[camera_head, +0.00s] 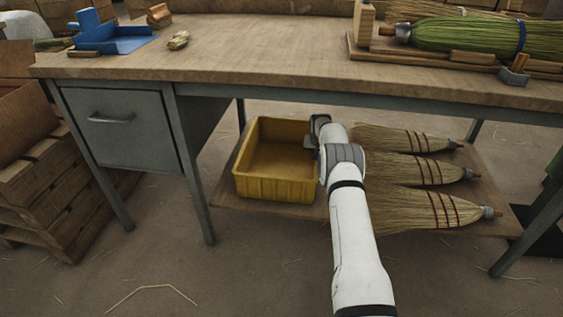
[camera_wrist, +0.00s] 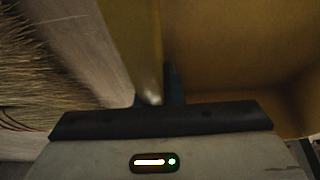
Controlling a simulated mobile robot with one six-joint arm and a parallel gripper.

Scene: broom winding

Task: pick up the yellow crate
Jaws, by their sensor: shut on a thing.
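The yellow crate (camera_head: 277,188) is on the low shelf under the workbench, open at the top and empty as far as I can see. My gripper (camera_head: 313,140) is at the crate's right side, shut on its right wall. In the wrist view, the crate's wall (camera_wrist: 135,40) runs down between the jaws of my gripper (camera_wrist: 158,100). The crate's inside shows to the right of that wall. I cannot tell whether the crate's base still touches the shelf.
Several straw broom heads lie on the low shelf (camera_head: 225,196), such as the front one (camera_head: 420,208), just right of my arm. A grey drawer unit (camera_head: 120,130) stands left.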

